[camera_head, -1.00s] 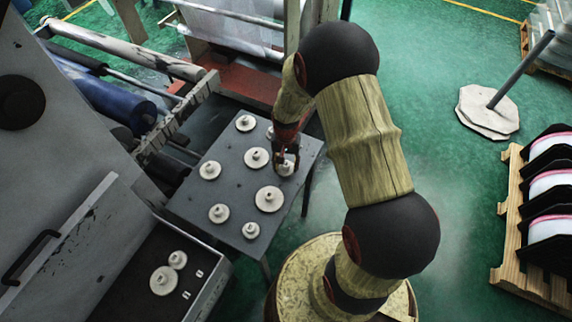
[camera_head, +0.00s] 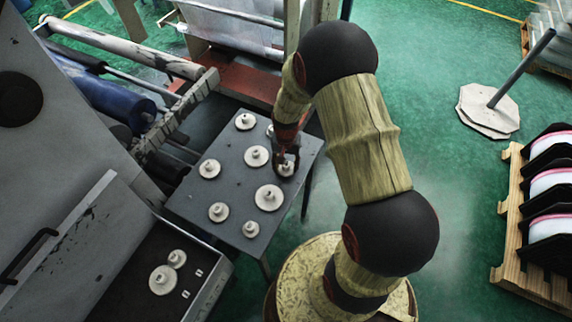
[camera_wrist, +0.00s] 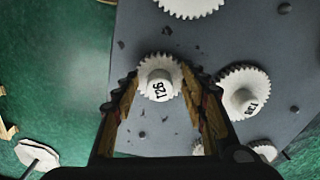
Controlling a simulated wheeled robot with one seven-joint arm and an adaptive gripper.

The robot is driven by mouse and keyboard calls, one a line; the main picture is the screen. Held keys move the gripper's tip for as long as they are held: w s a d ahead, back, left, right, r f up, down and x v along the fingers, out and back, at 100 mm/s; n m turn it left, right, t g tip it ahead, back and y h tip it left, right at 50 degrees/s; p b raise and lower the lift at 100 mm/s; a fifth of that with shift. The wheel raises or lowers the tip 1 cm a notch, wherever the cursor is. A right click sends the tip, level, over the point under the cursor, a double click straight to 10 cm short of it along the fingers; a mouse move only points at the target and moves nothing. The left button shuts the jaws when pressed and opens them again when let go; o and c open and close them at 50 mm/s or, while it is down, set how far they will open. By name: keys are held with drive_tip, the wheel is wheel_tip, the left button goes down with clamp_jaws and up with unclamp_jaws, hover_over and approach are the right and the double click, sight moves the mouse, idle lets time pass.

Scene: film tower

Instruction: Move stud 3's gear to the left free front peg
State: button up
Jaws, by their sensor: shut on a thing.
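My gripper (camera_wrist: 160,84) is shut on a white toothed gear (camera_wrist: 159,68) with a dark printed mark on its hub. In the head view my gripper (camera_head: 286,161) is low over the grey table, and this gear (camera_head: 286,170) shows partly under the fingers at the table's right side. I cannot tell whether it has left the table top. Two small pale pegs, a nearer one (camera_head: 185,295) and a farther one (camera_head: 199,273), stand bare in the open drawer. No stud numbers are readable.
Several other white gears stand on the grey table (camera_head: 235,180); one gear (camera_wrist: 244,91) is close right of the held one in the wrist view. The drawer (camera_head: 215,290) holds a large gear (camera_head: 163,280) and a smaller gear (camera_head: 176,259). Rollers stand behind the table.

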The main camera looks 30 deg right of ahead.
drive_tip(key=shift+f, duration=0.4)
drive_tip(key=o, duration=1.1)
drive_tip(key=shift+o, duration=0.7)
drive_tip(key=shift+r, duration=0.1)
wheel_tip(320, 180, up, 12)
